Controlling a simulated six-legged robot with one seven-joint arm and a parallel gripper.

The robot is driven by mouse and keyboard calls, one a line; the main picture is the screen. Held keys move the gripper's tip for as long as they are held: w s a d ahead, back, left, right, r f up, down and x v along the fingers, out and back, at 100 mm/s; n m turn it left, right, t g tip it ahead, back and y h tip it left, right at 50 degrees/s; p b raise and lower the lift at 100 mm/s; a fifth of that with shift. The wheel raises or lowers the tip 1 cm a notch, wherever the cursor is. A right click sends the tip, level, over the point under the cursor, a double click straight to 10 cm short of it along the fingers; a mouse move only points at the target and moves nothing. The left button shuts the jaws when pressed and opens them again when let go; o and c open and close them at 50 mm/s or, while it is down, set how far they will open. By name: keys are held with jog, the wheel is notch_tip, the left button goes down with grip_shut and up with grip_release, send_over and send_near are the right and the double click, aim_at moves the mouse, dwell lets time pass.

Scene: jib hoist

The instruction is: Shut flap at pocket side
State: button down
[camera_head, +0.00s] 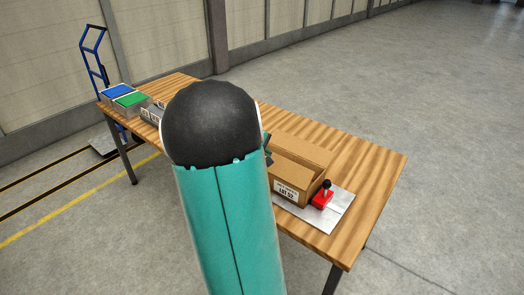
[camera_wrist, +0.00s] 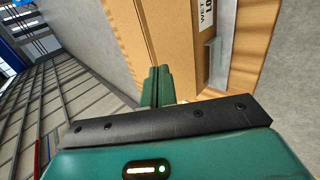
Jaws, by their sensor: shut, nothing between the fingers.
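A cardboard box (camera_head: 297,168) stands on the wooden table, with a white label (camera_head: 287,190) on its near side. Its top looks partly open, with raised cardboard at the back and right; my arm covers its left part. In the wrist view the box (camera_wrist: 165,35) fills the upper middle, with part of the label (camera_wrist: 207,14) showing. My gripper (camera_wrist: 157,82) is shut and empty, its green fingers overlapping the cardboard. I cannot tell whether they touch it. In the head view only a dark bit of it (camera_head: 268,150) shows beside my arm. I cannot make out which flap is at the pocket side.
A red block with a black knob (camera_head: 322,196) sits on a grey metal plate (camera_head: 339,211) right of the box. Blue (camera_head: 118,91) and green (camera_head: 131,99) topped bins stand at the table's far left. A blue hand truck (camera_head: 94,55) is behind. The table's right end (camera_head: 375,180) is clear.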

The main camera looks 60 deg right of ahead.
aim_at(281, 157)
jog(key=x, duration=0.8)
jog(key=shift+d+f, duration=0.15)
jog(key=shift+d, duration=0.1)
jog(key=shift+s+d+f+y, duration=0.15)
jog(key=shift+d+y, duration=0.15)
jog(key=shift+y, duration=0.2)
jog(key=shift+s+d+y, duration=0.1)
jog(key=shift+d+y, duration=0.3)
jog(key=shift+y, duration=0.1)
jog(key=y, duration=0.1)
jog(key=d+f+y, duration=0.1)
jog(key=shift+s+d+t+y, duration=0.1)
jog(key=shift+d+t+y, duration=0.1)
jog(key=shift+t+y, duration=0.15)
jog(key=shift+d+f+t+y, duration=0.15)
jog(key=shift+d+f+y, duration=0.35)
jog(key=shift+y, duration=0.3)
jog(key=shift+d+f+t+y, duration=0.1)
jog(key=shift+d+f+y, duration=0.25)
jog(key=shift+f+y, duration=0.35)
